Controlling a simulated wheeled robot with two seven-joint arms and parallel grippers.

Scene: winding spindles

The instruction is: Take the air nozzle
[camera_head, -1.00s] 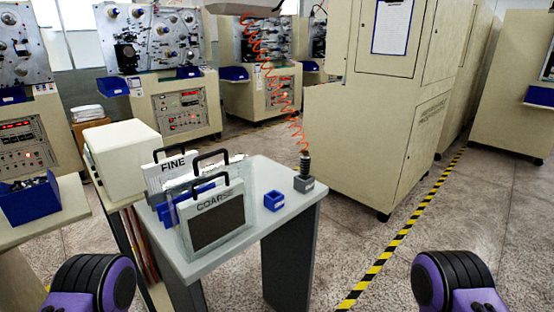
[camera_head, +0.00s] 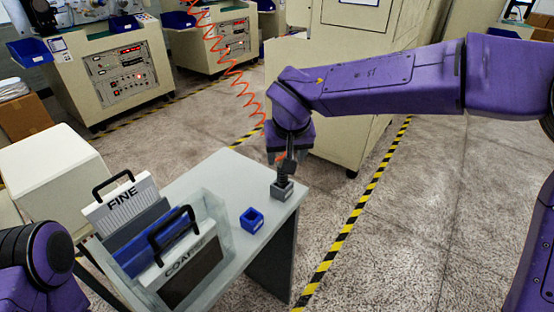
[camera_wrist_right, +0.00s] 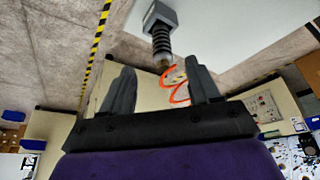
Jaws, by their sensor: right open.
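The air nozzle (camera_head: 285,169) is dark with a ribbed spring-like body. It stands upright in a small grey block (camera_head: 282,191) at the table's back right corner. An orange coiled hose (camera_head: 231,68) leads up from it. My right gripper (camera_head: 280,155) is directly above the nozzle, pointing down, and partly hides its top. In the right wrist view the gripper's two fingers (camera_wrist_right: 160,80) are spread apart, with the nozzle (camera_wrist_right: 161,43) just beyond the gap between the tips and nothing gripped. My left gripper is out of view.
A blue square holder (camera_head: 252,220) sits in front of the grey block. A clear rack (camera_head: 222,232) with FINE and COARSE panels fills the table's left part. Bare tabletop (camera_head: 215,170) lies behind. A tall beige cabinet (camera_head: 340,120) stands behind the right arm.

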